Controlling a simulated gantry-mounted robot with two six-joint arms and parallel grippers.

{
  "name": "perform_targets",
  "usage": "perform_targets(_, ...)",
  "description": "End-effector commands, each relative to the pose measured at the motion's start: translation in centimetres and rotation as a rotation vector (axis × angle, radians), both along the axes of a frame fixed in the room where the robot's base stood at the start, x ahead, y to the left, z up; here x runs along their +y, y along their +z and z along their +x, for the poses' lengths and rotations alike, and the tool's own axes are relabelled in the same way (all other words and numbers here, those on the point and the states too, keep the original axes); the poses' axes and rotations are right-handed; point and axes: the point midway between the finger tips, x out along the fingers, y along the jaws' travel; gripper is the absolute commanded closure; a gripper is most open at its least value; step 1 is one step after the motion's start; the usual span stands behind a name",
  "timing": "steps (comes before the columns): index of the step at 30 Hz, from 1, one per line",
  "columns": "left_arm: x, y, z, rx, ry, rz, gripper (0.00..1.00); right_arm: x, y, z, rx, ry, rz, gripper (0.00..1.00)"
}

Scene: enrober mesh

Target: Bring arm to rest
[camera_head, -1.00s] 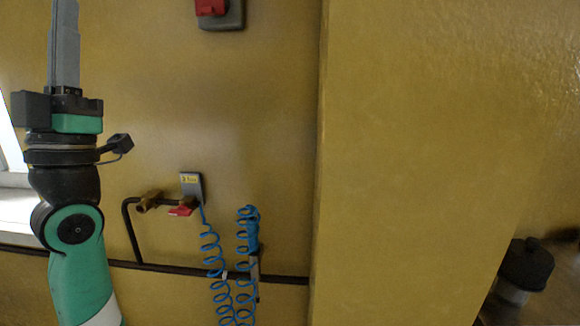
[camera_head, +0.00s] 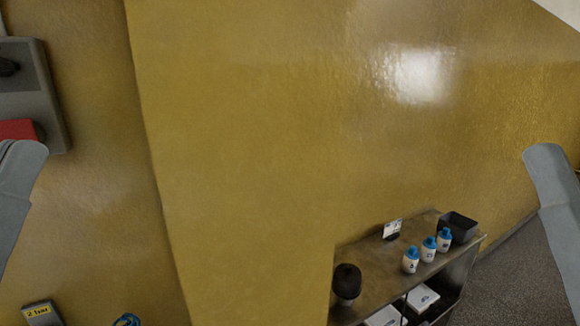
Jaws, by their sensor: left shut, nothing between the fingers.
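My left gripper (camera_head: 22,155) shows at the left edge as a blue-grey finger end pointing up. It is shut and empty, in front of the yellow wall and next to a grey box with a red part. My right gripper (camera_head: 546,165) shows at the right edge as a blue-grey finger end, also pointing up. I see nothing held at its tip, but I cannot tell whether it is open or shut. Most of both arms is out of the picture.
A metal shelf unit (camera_head: 375,262) stands at the lower right. It bears blue-capped bottles (camera_head: 428,250), a dark round-topped item (camera_head: 347,283) and a black tray (camera_head: 459,228). A yellow wall corner juts out at centre-left. A grey wall box (camera_head: 55,95) is at upper left.

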Motion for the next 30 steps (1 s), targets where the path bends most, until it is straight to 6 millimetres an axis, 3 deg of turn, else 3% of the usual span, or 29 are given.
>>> perform_targets(1, 0.0, 4.3, 0.0, 0.000, 0.001, 0.001, 1.00, 0.0, 4.3, 0.0, 0.000, 0.000, 0.000, 0.31)
perform_targets(12, 0.0, 22.2, 0.0, -0.001, 0.001, 0.002, 1.00, 0.0, 22.2, 0.0, 0.000, 0.000, 0.000, 0.31)
perform_targets(16, 0.0, 27.3, 0.0, 0.000, 0.001, 0.002, 1.00, 0.0, 27.2, 0.0, 0.000, 0.000, 0.000, 0.31)
perform_targets(19, 0.0, 29.5, 0.0, 0.000, 0.001, 0.002, 1.00, 0.0, 29.4, 0.0, 0.001, 0.000, 0.000, 0.31)
perform_targets(22, 0.0, 30.2, 0.0, 0.000, 0.001, 0.002, 1.00, 0.0, 30.2, 0.0, 0.001, 0.000, 0.000, 0.31)
perform_targets(26, 0.0, 30.0, 0.0, 0.000, 0.001, 0.002, 1.00, 0.0, 30.0, 0.0, 0.001, 0.000, 0.000, 0.31)
perform_targets(30, 0.0, 28.5, 0.0, -0.001, 0.001, 0.002, 1.00, 0.0, 28.4, 0.0, 0.001, 0.000, 0.000, 0.31)
